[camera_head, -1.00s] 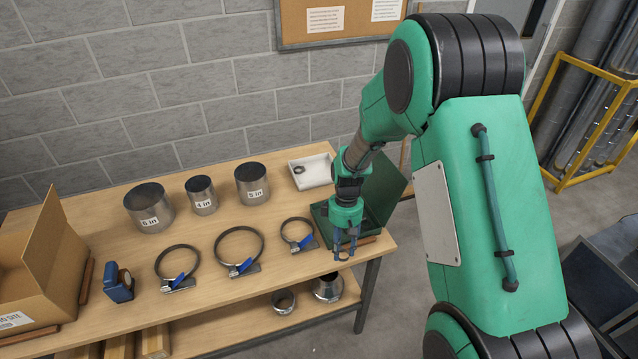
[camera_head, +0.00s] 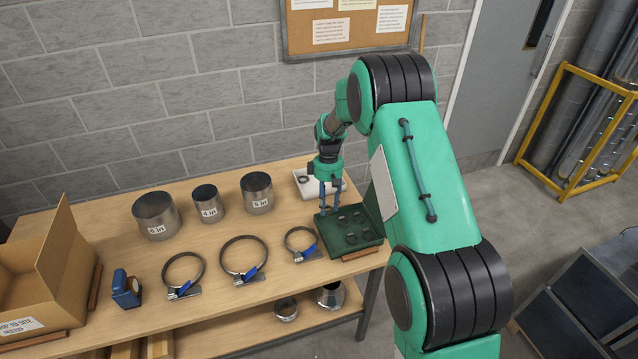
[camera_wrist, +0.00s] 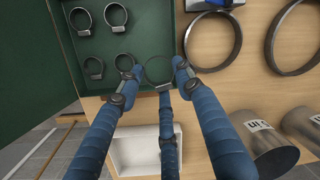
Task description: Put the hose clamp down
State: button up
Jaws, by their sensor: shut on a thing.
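My gripper (camera_head: 330,208) is between the white tray (camera_head: 336,186) and the open green case (camera_head: 350,250), near the case's back left corner. In the wrist view its blue fingers (camera_wrist: 155,76) are closed around a small dark ring-shaped hose clamp (camera_wrist: 163,87). The held clamp appears apart from the case floor, though its height is hard to judge. Several similar small clamps sit in the case (camera_wrist: 105,42). The tray also shows in the wrist view (camera_wrist: 128,158), partly hidden by my fingers.
Three larger clamps with blue parts lie on the table, the nearest to the case being the smallest (camera_head: 308,254). Three labelled metal duct pieces (camera_head: 257,192) stand behind them. A blue tool (camera_head: 126,290) and a cardboard box (camera_head: 45,275) are at left. The case lid stands raised.

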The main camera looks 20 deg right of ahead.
jog(key=w+n+p, duration=0.2)
jog(key=w+p, duration=0.2)
jog(key=w, duration=1.7)
jog(key=shift+w+a+r+p, duration=0.3)
jog(key=shift+w+r, duration=0.05)
jog(key=shift+r, duration=0.1)
send_over(309, 191)
jog(key=shift+a+f, duration=0.1)
jog(key=shift+f, duration=3.05)
jog(key=shift+f, duration=1.85)
jog(key=shift+f, duration=0.2)
jog(key=o, duration=0.7)
jog(key=shift+c, duration=0.2)
jog(key=shift+r, duration=0.15)
